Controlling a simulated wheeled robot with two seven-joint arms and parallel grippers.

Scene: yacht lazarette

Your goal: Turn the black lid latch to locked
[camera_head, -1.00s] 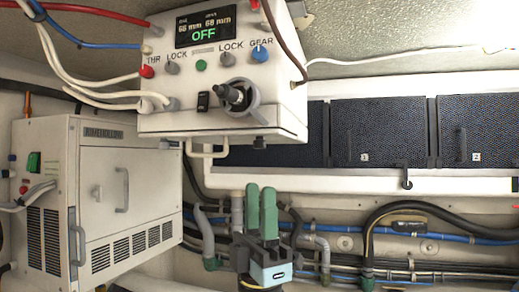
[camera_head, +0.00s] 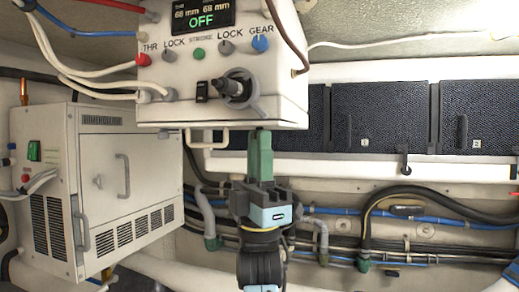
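A white control box (camera_head: 190,104) hangs at the upper middle, with a display reading OFF. In the earlier frame a small black latch-like piece shows at its lower edge; now my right gripper's fingers cover that spot, so I cannot see its position. My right gripper (camera_head: 259,155) comes up from below, its green fingers upright and their tips at the box's bottom edge. The fingers overlap in this view, so their gap and any contact with the latch are hidden. My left gripper is not in view.
A black lever (camera_head: 236,90) and knobs are on the box front just above the fingers. A white cabinet (camera_head: 100,165) stands at left. Dark panels (camera_head: 379,116) lie behind at right, with a black hook (camera_head: 403,160) below them. Hoses (camera_head: 430,193) run along the back wall.

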